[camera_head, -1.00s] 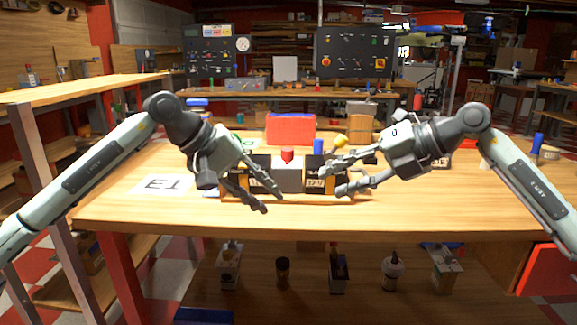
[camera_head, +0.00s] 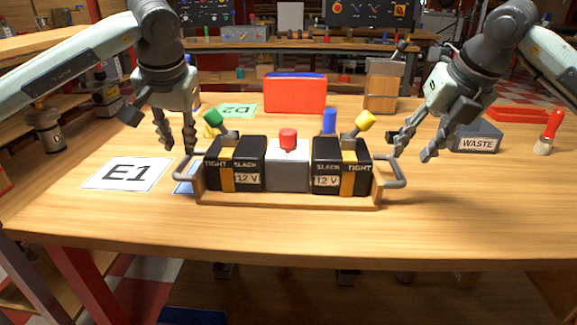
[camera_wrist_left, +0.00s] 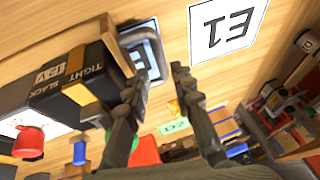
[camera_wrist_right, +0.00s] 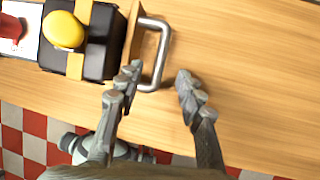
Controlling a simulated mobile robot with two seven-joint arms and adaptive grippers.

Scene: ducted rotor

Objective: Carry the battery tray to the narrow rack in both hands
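The battery tray (camera_head: 290,200) is a wooden tray near the table's front edge, with a metal loop handle at each end. It holds two black 12 V batteries (camera_head: 233,163) with yellow straps, and a grey block with a red cap (camera_head: 288,140) between them. My left gripper (camera_head: 178,142) is open above and beside the left handle (camera_head: 183,168); its fingers are spread near that handle in the left wrist view (camera_wrist_left: 150,85). My right gripper (camera_head: 414,150) is open beside the right handle (camera_head: 396,172), which lies just beyond the fingertips in the right wrist view (camera_wrist_right: 155,55). The narrow rack cannot be made out.
An E1 card (camera_head: 128,174) lies left of the tray, and a D2 card (camera_head: 236,111) lies behind. A red box (camera_head: 295,95), a wooden block (camera_head: 382,86), a WASTE bin (camera_head: 474,137) and a red-handled brush (camera_head: 550,132) stand on the table. The front table strip is clear.

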